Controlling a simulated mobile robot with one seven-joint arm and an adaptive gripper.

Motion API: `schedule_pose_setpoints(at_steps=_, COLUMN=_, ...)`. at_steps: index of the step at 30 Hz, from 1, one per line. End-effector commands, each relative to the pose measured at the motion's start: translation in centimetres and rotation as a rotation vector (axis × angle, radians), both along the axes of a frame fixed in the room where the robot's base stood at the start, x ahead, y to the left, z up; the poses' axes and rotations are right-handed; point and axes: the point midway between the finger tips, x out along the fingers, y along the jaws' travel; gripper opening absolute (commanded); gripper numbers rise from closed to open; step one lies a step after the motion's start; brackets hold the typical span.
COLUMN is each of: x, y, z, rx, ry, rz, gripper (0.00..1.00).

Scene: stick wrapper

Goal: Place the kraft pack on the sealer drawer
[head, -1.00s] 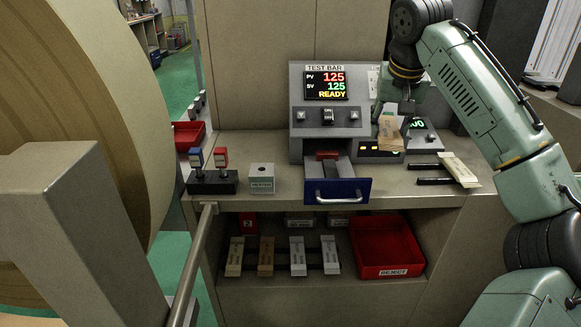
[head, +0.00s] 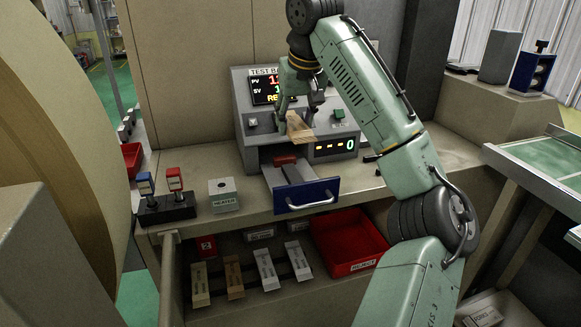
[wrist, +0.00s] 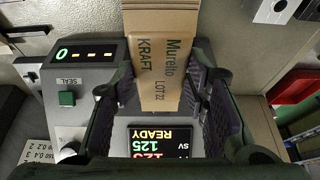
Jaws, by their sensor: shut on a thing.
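The kraft pack (head: 299,127) is a brown packet held in my gripper (head: 297,110), in front of the sealer's face and above its drawer. In the wrist view the pack (wrist: 163,60) reads "Murello KRAFT" and sits between the dark fingers of my gripper (wrist: 162,110). The sealer drawer (head: 305,195) has a blue front with a silver handle and is pulled out. A red block (head: 284,160) sits at the back of the drawer opening. The pack is apart from the drawer.
The sealer (head: 242,110) shows READY in the wrist view. A heater block (head: 223,194) and a switch box (head: 167,208) stand left of the drawer. Below are a red reject bin (head: 345,242) and several packs on a rack (head: 234,277). A green-topped table (head: 550,165) is at right.

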Motion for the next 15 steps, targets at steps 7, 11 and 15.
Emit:
schedule_pose_setpoints(at_steps=7, x=-0.1, y=0.0, z=-5.6, rx=0.000, ry=0.000, rz=-0.001, gripper=0.23)
schedule_pose_setpoints(at_steps=11, x=0.0, y=0.0, z=-6.9, rx=0.000, ry=-0.001, rz=-0.001, gripper=0.23)
schedule_pose_setpoints(at_steps=15, x=0.0, y=0.0, z=-7.8, rx=0.000, ry=-0.002, rz=0.000, gripper=0.23)
